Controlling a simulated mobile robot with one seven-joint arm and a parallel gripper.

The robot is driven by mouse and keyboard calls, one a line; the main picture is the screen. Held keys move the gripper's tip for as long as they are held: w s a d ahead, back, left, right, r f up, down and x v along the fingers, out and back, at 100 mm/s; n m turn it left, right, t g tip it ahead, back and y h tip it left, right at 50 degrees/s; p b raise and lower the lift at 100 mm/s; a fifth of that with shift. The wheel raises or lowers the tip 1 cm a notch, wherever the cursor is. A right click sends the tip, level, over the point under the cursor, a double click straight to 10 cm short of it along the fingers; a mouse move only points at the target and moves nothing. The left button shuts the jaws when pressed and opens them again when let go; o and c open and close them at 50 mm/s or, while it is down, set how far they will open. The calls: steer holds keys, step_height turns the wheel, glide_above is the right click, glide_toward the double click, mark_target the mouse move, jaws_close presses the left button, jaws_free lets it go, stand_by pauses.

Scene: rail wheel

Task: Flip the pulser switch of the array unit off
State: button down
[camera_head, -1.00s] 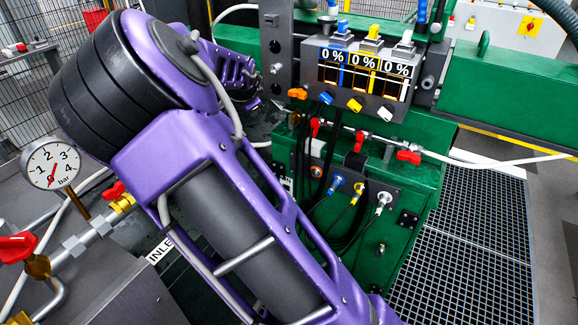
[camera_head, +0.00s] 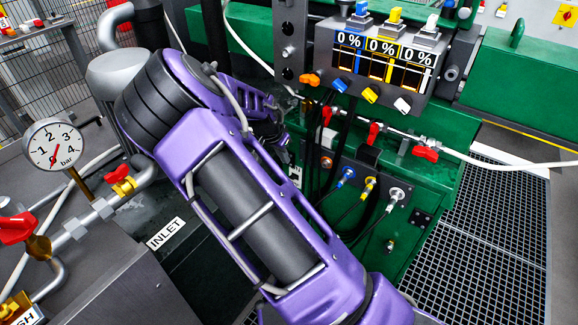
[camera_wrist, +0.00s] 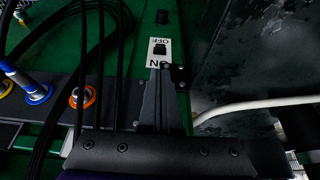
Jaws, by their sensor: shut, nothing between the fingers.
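The switch (camera_wrist: 160,49) is a small black piece on a white OFF/ON label plate, upside down in the wrist view, on a green face. In the head view a small white plate (camera_head: 296,176) shows partly beside my gripper; its lettering is unreadable. My gripper (camera_wrist: 164,68) is shut and empty, with its tips at the ON end of the plate, covering part of that edge. I cannot tell whether the tips touch the switch or which way it is set. In the head view my gripper (camera_head: 287,153) is dark and partly hidden at the green housing (camera_head: 425,185).
A box with three 0 % displays (camera_head: 383,62) stands above. Red-handled valves (camera_head: 425,153) and a pipe cross below it. Cables hang from a connector panel (camera_head: 372,190), close left of my gripper in the wrist view. A white hose (camera_wrist: 250,104) runs at right there. A pressure gauge (camera_head: 54,146) stands left.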

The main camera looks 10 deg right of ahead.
mark_target(293, 176)
steer(key=b+x, duration=0.1)
steer(key=x, duration=0.8)
steer(key=shift+w+d+f+b, duration=0.15)
steer(key=shift+f+b, duration=0.1)
steer(key=shift+b, duration=0.15)
steer(key=shift+a, duration=0.2)
steer(key=shift+d, duration=0.1)
